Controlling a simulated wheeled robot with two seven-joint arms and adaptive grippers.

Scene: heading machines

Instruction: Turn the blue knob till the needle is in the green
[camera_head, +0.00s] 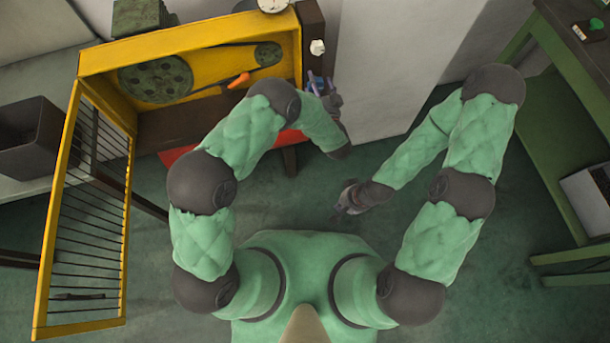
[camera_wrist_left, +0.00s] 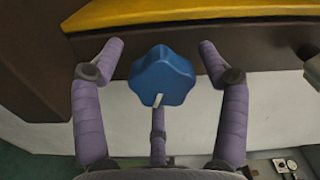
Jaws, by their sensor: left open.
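The blue knob (camera_wrist_left: 163,76) is lobed with a white mark on its lower edge, in the middle of the left wrist view. In the head view it is a small blue patch (camera_head: 316,82), mostly hidden by my gripper. My left gripper (camera_head: 319,84) is open at the machine's right post, its purple fingers spread around the knob with visible gaps on both sides. A round white-faced gauge (camera_head: 272,4) is cut off by the top edge of the head view; its needle and green zone cannot be read. My right gripper (camera_head: 346,203) hangs empty above the floor.
The yellow machine housing (camera_head: 185,38) holds a belt, dark green wheels and an orange handle (camera_head: 238,80). Its barred door (camera_head: 84,215) stands open at left. A white knob (camera_head: 317,47) is on the post. A dark bin (camera_head: 35,137) and green table (camera_head: 560,130) flank the area.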

